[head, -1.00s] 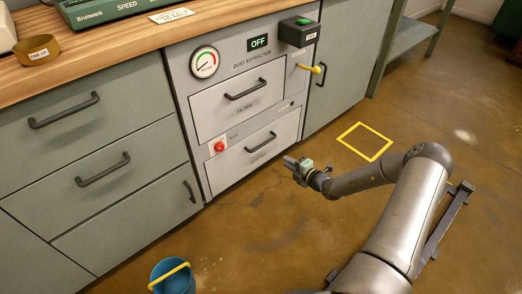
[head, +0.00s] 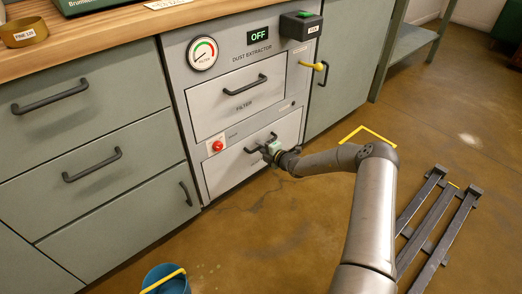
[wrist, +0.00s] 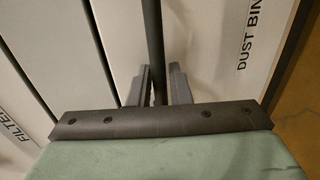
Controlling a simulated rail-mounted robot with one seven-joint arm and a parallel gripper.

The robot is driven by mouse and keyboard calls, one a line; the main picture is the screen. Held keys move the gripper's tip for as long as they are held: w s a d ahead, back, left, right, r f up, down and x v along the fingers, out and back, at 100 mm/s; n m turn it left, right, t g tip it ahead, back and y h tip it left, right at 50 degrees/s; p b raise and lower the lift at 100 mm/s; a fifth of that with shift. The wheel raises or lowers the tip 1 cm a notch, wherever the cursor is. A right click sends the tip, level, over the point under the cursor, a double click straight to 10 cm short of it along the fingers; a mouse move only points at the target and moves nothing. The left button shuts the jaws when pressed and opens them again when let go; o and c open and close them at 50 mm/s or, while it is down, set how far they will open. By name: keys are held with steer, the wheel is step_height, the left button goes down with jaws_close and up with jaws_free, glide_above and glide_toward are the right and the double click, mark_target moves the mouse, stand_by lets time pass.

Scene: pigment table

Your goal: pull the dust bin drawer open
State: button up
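The dust bin drawer (head: 228,168) is the lower pale front of the dust extractor and looks closed. Its dark bar handle (head: 252,150) is partly hidden behind my gripper (head: 268,152). In the wrist view the handle bar (wrist: 153,40) runs down between the two dark fingers of my gripper (wrist: 160,88). The fingers stand on either side of the bar, with a narrow gap visible, so they look open around it. The DUST BIN label (wrist: 250,35) is on the drawer front at the right of that view.
The filter drawer (head: 215,105) is just above, closed. A yellow lever (head: 318,67) sticks out at the upper right. A blue bucket (head: 160,284) stands on the floor in front. The floor before the drawer is clear.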

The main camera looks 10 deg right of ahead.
steer(key=shift+w, duration=0.15)
jaws_close()
steer(key=f+p+v, duration=0.2)
steer(key=p+v, duration=0.2)
steer(key=v, duration=0.6)
steer(key=f+p+v, duration=0.2)
steer(key=p+v, duration=0.3)
steer(key=v, duration=0.5)
steer(key=s+f+p+v, duration=0.1)
steer(key=p+v, duration=0.3)
steer(key=v, duration=0.7)
steer(key=shift+d+f, duration=0.35)
steer(key=shift+f, duration=0.4)
steer(key=shift+s, duration=0.15)
jaws_free()
